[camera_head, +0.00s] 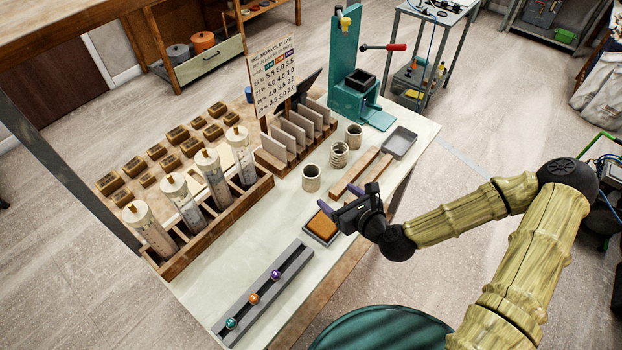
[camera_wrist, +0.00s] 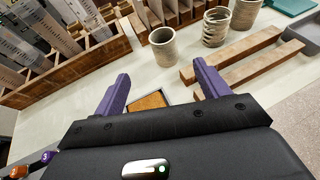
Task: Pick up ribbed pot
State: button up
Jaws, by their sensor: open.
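The ribbed pot (camera_head: 340,154) is a small pale clay cup with raised rings around its wall. It stands upright on the table between two smoother pots, and shows near the top of the wrist view (camera_wrist: 215,28). A smoother pot (camera_head: 311,178) stands nearer, and another (camera_head: 354,137) stands farther back. My gripper (camera_head: 341,198) has purple fingers, spread apart with nothing between them. It is over the front part of the table, apart from the ribbed pot, which lies beyond the fingertips in the wrist view (camera_wrist: 160,80).
Two wooden bars (camera_head: 355,176) lie right of the pots, with a grey tray (camera_head: 399,143) behind. A rack of upright slabs (camera_head: 290,140) is on the left. A brown block in a tray (camera_head: 321,228) lies below my gripper. A grey rail with balls (camera_head: 262,292) lies in front.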

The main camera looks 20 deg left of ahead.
aim_at(314, 179)
jog(key=shift+f, duration=0.1)
jog(key=w+b, duration=0.1)
jog(key=b, duration=0.3)
jog(key=shift+a+f, duration=0.25)
jog(key=shift+f, duration=0.1)
jog(key=shift+w+a+f+b, duration=0.1)
jog(key=shift+a+b, duration=0.05)
jog(key=shift+b, duration=0.65)
jog(key=b, duration=0.3)
jog(key=shift+w+a+f, duration=0.15)
jog(key=shift+a, duration=0.25)
jog(key=p+x, duration=0.1)
jog(key=x, duration=0.8)
jog(key=shift+w+a, duration=0.2)
jog(key=shift+a, duration=0.15)
